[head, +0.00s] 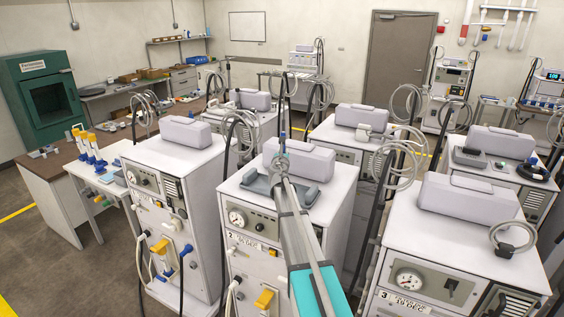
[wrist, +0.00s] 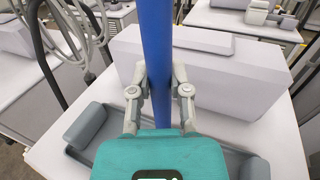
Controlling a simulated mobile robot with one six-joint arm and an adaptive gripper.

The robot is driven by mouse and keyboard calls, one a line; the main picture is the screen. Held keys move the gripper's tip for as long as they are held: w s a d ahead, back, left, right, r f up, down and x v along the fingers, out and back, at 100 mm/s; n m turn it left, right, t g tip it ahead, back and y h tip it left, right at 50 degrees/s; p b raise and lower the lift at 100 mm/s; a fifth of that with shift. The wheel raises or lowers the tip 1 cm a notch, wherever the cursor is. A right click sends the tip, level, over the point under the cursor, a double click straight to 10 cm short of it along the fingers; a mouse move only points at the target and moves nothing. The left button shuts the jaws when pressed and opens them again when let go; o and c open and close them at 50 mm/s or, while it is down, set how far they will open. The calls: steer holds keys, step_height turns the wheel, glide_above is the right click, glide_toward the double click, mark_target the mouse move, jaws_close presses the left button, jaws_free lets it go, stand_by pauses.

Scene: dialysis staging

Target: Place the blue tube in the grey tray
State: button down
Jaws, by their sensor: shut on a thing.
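The blue tube (wrist: 157,60) stands roughly upright between the fingers of my gripper (wrist: 159,88), which is shut on it. Its lower end is hidden behind the gripper body in the wrist view. In the head view only a small blue bit of the tube (head: 282,137) shows at the tip of my gripper (head: 282,153). The grey tray (head: 255,183) lies on top of the white machine marked 2. In the wrist view the tray (wrist: 88,124) shows below and to both sides of my gripper. I cannot tell whether the tube touches the tray.
A pale grey box-shaped unit (wrist: 205,70) stands on the machine just behind the tray. Other white machines (head: 170,165) with coiled hoses and cables (head: 398,160) stand close on both sides. A side table (head: 95,170) holds several yellow-topped bottles at the left.

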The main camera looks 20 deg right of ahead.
steer(key=shift+f, duration=0.1)
steer(key=shift+w+f+b, duration=0.25)
steer(key=shift+f+b, duration=0.75)
steer(key=shift+w+f+b, duration=0.2)
steer(key=shift+f+b, duration=0.75)
steer(key=shift+b, duration=0.05)
steer(key=shift+f, duration=0.1)
steer(key=c, duration=0.6)
jaws_free()
